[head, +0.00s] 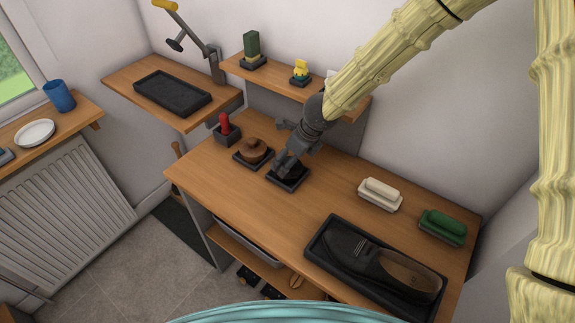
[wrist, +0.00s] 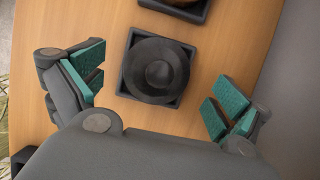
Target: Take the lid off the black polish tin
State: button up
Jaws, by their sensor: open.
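The black polish tin (wrist: 158,72) sits in a dark square tray (wrist: 128,88) on the wooden bench, its round lid with a central knob on top. In the head view the tin (head: 290,170) is partly hidden behind my gripper. My gripper (head: 287,160) is above the tin, pointing down. In the wrist view my gripper (wrist: 155,92) is open, its teal pads wide apart on either side of the tin and not touching it.
A brown tin (head: 254,150) in its own tray stands close to the left. A red-handled item (head: 225,126) is behind it. A shoe tray (head: 320,258), a cream brush (head: 380,193) and a green brush (head: 442,227) lie to the right. A shelf (head: 275,76) is above the back edge.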

jog(key=shift+x, duration=1.25)
jog(key=c, duration=0.9)
